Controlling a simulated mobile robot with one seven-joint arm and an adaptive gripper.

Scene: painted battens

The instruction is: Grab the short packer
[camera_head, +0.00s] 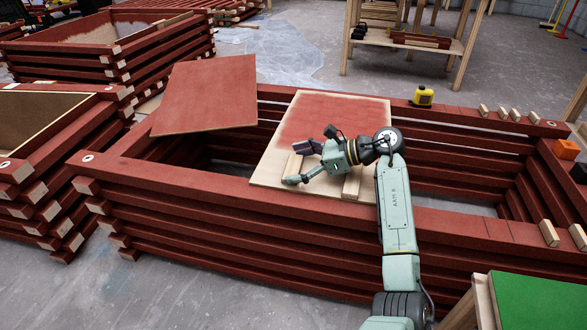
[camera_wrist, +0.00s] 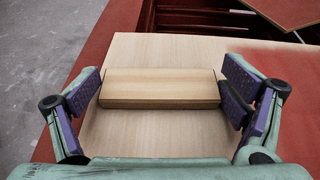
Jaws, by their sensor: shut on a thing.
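A short pale wooden packer (camera_wrist: 160,88) lies across the middle of the wrist view. It also shows in the head view (camera_head: 293,164). My gripper (camera_head: 298,163) has its purple-padded fingers at the packer's two ends, shut on it lengthwise; in the wrist view my gripper (camera_wrist: 160,95) spans it from left to right. The packer is over the bare wood part of a half-painted board (camera_head: 266,172). I cannot tell whether the packer's underside touches the board.
Another pale wooden piece (camera_head: 352,184) lies on the board to the right of my gripper. The board rests across a stack of red battens (camera_head: 270,228). A red panel (camera_head: 210,92) lies at left, a yellow tape measure (camera_head: 423,97) behind right. Several small blocks line the right rails.

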